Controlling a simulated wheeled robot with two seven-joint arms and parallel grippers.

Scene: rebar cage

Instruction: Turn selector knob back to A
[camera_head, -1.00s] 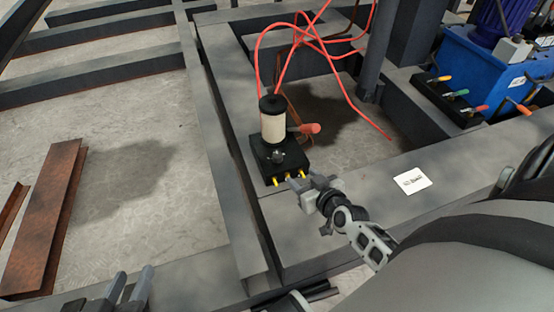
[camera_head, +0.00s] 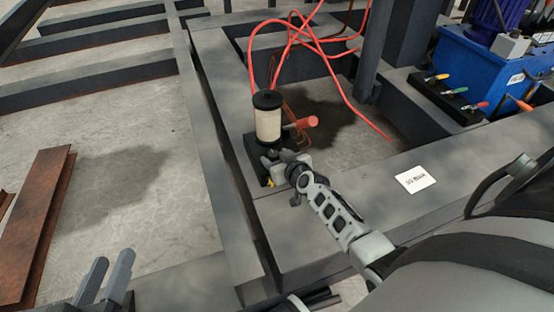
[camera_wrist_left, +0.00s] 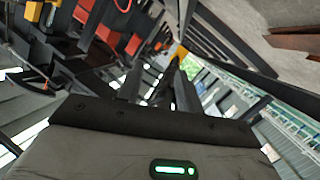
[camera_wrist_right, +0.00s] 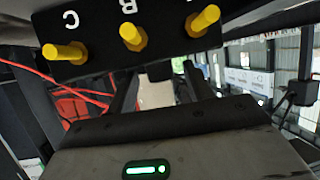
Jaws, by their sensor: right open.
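The selector unit has a black base (camera_head: 253,157) and a cream cylinder (camera_head: 268,126) with a black cap, standing on the grey beam. A red-handled lever (camera_head: 305,122) sticks out to its right. My right gripper (camera_head: 272,160) is at the front of the base, and hides the selector knob in the head view. In the right wrist view, its open fingers (camera_wrist_right: 160,85) have a dark shape and the pale cylinder between or beyond them; contact cannot be told. Yellow fittings (camera_wrist_right: 133,37) show above, with letters C and B readable. My left gripper (camera_head: 107,282) is open and empty, low at the left.
Red hoses (camera_head: 335,55) loop behind the unit. A white label (camera_head: 415,179) lies on the beam at right. A blue machine (camera_head: 480,65) with coloured levers stands at back right. Rusty steel (camera_head: 40,225) lies at left. The floor between is clear.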

